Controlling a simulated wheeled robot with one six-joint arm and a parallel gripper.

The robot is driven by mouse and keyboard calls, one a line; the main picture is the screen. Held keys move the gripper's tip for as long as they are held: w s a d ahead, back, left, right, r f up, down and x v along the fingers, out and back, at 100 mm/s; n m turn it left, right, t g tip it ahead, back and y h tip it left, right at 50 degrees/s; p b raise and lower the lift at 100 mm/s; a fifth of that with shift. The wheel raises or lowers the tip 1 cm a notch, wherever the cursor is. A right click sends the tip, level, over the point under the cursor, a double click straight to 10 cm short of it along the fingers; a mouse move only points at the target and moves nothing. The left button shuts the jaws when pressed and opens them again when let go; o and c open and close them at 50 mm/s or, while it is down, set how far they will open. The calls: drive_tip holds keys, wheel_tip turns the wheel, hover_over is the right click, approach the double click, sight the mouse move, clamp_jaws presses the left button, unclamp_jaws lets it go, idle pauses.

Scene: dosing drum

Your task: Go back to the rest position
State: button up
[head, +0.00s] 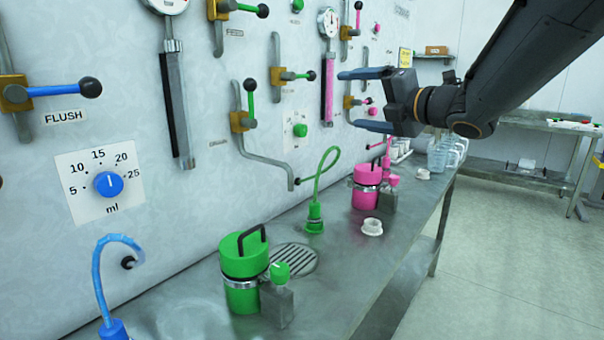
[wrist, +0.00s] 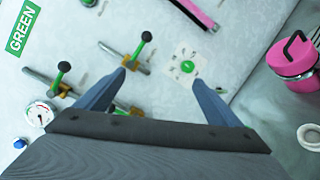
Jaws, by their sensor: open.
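My gripper (head: 366,101) is open and empty in the head view, held above the metal bench and pointing left toward the wall panel. Its two blue-grey fingers also show spread apart in the wrist view (wrist: 160,82). No contact between the fingers and the panel can be made out.
On the bench (head: 345,262) stand a green canister (head: 241,285), a pink canister (head: 366,186) and a white ring (head: 372,227). The wall carries levers, gauges and a blue dial (head: 108,184). Open floor (head: 510,250) lies to the right.

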drive_tip(key=s+d+f+m+g+h, duration=0.1)
drive_tip(key=s+d+f+m+h, duration=0.1)
drive_tip(key=d+f+m+h, duration=0.55)
drive_tip(key=s+d+f+m+g+h, duration=0.2)
drive_tip(key=f+m+h, duration=0.1)
drive_tip(key=f+m, duration=0.8)
drive_tip(key=s+a+f+m+g+p, duration=0.1)
drive_tip(key=s+f+m+g, duration=0.4)
drive_tip(key=s, duration=0.8)
drive_tip(key=s+a+f+m+g, duration=0.2)
drive_tip(key=s+f+m+g, duration=0.3)
drive_tip(key=s+f, duration=0.6)
drive_tip(key=s+m, duration=0.2)
drive_tip(key=s, duration=0.1)
drive_tip(key=shift+f+g+p, duration=0.2)
drive_tip(key=shift+g+p, duration=0.15)
drive_tip(key=shift+g, duration=0.05)
